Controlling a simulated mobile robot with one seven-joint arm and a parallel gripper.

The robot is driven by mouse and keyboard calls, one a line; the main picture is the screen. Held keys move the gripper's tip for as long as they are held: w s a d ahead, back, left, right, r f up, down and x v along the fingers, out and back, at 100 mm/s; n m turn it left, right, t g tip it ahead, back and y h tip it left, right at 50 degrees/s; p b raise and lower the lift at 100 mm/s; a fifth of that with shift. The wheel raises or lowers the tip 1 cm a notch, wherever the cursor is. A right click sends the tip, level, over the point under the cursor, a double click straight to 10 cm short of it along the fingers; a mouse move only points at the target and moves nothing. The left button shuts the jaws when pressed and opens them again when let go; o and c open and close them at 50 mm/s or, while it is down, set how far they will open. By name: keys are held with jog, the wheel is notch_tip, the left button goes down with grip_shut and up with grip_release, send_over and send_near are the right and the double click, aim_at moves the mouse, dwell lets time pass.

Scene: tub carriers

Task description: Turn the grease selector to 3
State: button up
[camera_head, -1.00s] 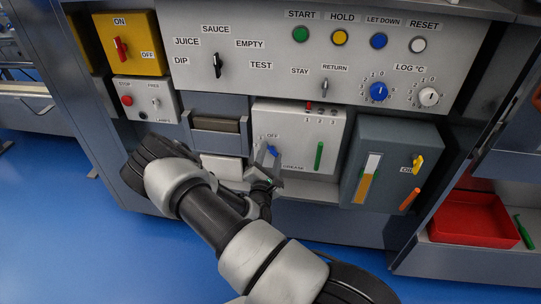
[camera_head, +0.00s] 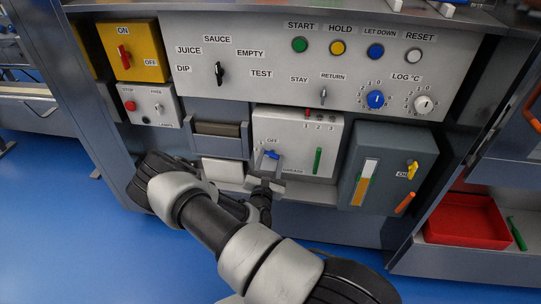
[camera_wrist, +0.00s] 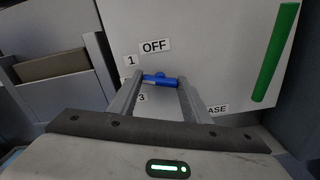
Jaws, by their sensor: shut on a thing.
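The grease selector is a blue knob (camera_wrist: 160,81) on the light panel of the grease box (camera_head: 258,122). In the wrist view its bar lies nearly crosswise, from one finger to the other. The OFF label is just above it, the 1 at upper left and the 3 at lower left. No 2 is visible; my left finger covers the space between 1 and 3. My gripper (camera_wrist: 159,86) is shut on the knob, one finger at each end. The knob also shows small in the head view (camera_head: 271,155). The GREASE label is partly hidden by my right finger in the wrist view.
A green upright bar (camera_head: 318,160) is on the same panel, right of the knob. A dark grey box (camera_head: 391,150) with yellow and orange handles stands to the right. A control panel (camera_head: 290,72) with knobs and buttons is above. A red tray (camera_head: 467,222) is at far right.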

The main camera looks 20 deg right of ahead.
jog(key=n+p, duration=0.2)
jog(key=n, duration=0.4)
jog(key=shift+p, duration=0.4)
jog(key=n+p, duration=0.1)
jog(key=n, duration=0.5)
jog(key=shift+n, duration=0.3)
jog(key=o, duration=1)
jog(key=shift+o, duration=0.2)
jog(key=shift+s, duration=0.1)
jog(key=p+v, duration=0.2)
jog(key=v, duration=1.5)
jog(key=shift+s+a+r, duration=0.1)
jog(key=shift+a, duration=0.05)
